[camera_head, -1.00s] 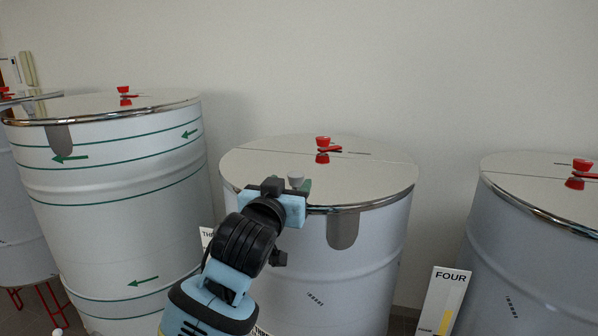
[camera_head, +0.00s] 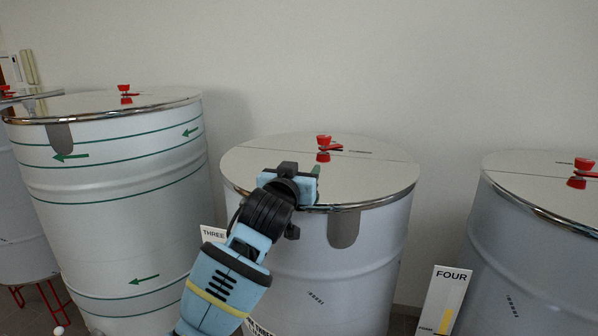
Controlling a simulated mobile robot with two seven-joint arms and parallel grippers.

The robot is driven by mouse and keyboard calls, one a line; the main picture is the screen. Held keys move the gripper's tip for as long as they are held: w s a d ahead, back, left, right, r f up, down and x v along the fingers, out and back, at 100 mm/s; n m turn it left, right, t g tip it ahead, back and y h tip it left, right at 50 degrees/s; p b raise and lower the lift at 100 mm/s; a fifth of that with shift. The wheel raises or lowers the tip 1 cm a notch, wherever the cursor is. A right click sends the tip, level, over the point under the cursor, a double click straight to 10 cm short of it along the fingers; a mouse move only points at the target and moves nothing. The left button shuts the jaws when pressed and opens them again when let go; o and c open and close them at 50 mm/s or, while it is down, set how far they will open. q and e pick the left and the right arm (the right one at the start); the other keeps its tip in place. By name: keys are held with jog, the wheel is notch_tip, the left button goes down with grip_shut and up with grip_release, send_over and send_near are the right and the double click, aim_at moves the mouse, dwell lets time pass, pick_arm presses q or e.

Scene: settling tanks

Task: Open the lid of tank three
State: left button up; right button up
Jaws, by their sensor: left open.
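Tank three (camera_head: 372,235) is the white drum in the middle, next to a sign reading THREE (camera_head: 213,234). Its flat, shiny lid (camera_head: 375,163) lies closed on the rim, with a seam across it. A red valve-like fitting (camera_head: 323,148) stands near the back of the lid, doubled by its reflection. My left gripper (camera_head: 314,172) is over the front left part of the lid, seen from behind. It is open; its fingers are mostly hidden by its own body. A lid knob seen earlier is hidden behind it. My right gripper is not in view.
A taller drum with green lines and arrows (camera_head: 125,160) stands close on the left. Another drum (camera_head: 530,255) stands on the right behind a sign reading FOUR (camera_head: 443,300). A plain wall is behind. The space above the lids is clear.

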pick_arm(q)
jog(key=shift+c, duration=0.2)
